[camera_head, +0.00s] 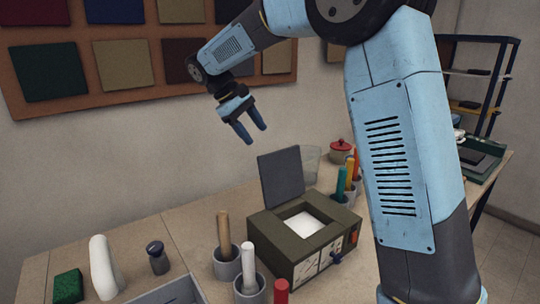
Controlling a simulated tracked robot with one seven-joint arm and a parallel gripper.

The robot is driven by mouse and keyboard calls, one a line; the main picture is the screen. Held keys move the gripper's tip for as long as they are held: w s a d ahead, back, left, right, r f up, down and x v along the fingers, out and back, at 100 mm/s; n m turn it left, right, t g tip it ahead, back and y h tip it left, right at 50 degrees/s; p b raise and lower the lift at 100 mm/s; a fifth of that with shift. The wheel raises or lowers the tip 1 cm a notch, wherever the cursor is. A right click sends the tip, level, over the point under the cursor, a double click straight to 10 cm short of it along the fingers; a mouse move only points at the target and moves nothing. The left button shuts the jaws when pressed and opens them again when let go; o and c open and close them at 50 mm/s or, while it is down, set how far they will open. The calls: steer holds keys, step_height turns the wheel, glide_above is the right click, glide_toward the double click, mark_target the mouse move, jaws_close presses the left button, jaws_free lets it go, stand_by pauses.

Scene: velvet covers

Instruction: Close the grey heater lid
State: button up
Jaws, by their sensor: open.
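The grey heater lid (281,176) stands raised, close to upright, at the back left edge of the dark olive heater box (282,228). The heater's square opening shows a white inside (303,224). My gripper (256,135) hangs in the air above and left of the lid in the picture, with its two blue fingers spread apart and pointing down. It is empty and apart from the lid. The heater's front panel carries dials and a dark blue knob (336,257). My arm hides part of the table to the right of the heater.
Cups holding a wooden-handled tool (223,232) and a white-handled tool (248,262) stand left of the heater. Cups with coloured handles (341,182), a clear container (311,160) and a red-lidded pot (340,150) stand behind it.

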mark_target(270, 154)
steer(key=x, duration=0.9)
steer(key=shift+d+f, duration=0.15)
steer(key=shift+f, duration=0.15)
jaws_close()
stand_by(0.3)
